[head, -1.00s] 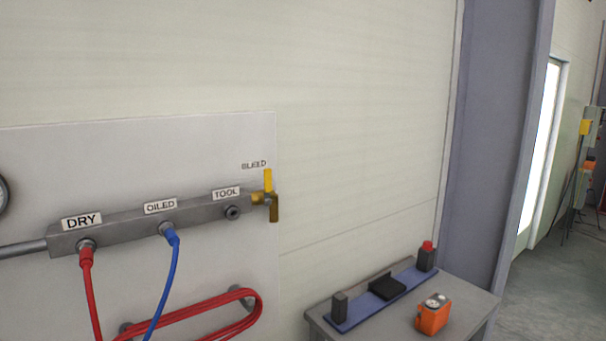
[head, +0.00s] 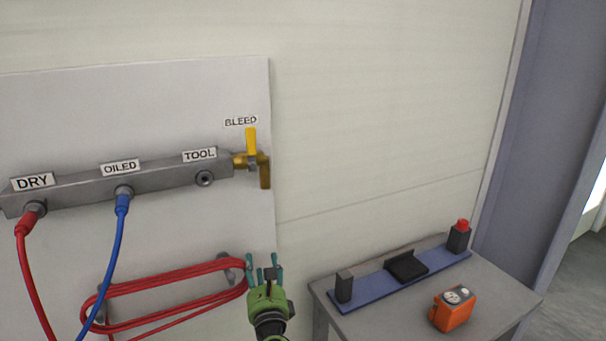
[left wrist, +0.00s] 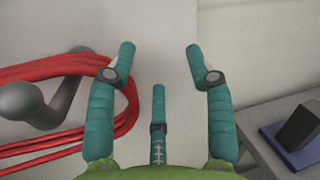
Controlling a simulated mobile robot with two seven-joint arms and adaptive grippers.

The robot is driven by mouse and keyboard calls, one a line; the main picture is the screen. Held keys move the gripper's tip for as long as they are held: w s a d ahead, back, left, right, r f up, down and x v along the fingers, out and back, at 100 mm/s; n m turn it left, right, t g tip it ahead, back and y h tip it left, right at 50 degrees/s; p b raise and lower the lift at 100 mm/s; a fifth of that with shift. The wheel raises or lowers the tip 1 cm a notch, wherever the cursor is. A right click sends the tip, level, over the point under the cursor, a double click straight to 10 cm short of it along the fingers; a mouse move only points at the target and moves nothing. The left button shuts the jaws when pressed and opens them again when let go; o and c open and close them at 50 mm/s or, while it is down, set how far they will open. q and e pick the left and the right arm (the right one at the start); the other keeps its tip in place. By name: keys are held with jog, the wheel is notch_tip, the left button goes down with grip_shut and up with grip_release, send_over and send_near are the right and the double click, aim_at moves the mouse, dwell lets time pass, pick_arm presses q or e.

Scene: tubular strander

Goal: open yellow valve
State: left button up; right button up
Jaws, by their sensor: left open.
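The yellow valve handle (head: 251,141) stands upright on a brass valve body (head: 247,160) at the right end of the grey manifold, under the BLEED label (head: 241,121). My left gripper (head: 264,264) is open and empty below the valve, in front of the wall beside the coiled red hose. In the left wrist view its teal fingers (left wrist: 160,65) are spread with nothing between them. The valve is not in the left wrist view. My right gripper is not in view.
The red hose coil (head: 165,281) hangs on hooks left of my gripper. Red and blue hoses (head: 122,205) hang from the manifold (head: 80,183). A grey table (head: 500,299) at right holds a blue fixture (head: 375,287) and an orange device (head: 453,308). The wall right of the valve is clear.

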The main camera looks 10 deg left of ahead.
pick_arm(q)
notch_tip(320, 180, up, 9)
jog(key=d+m+t+y, duration=0.1)
jog(key=d+m+t, duration=0.1)
jog(key=t+y, duration=0.2)
jog(key=y, duration=0.5)
send_near(249, 143)
jog(key=x, duration=0.4)
jog(key=p+x, duration=0.4)
jog(key=x, duration=0.2)
jog(key=shift+r, duration=0.2)
jog(key=shift+w+a+r, duration=0.15)
jog(key=shift+w, duration=0.1)
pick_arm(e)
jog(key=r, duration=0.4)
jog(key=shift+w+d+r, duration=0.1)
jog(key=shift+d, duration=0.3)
pick_arm(q)
grip_shut()
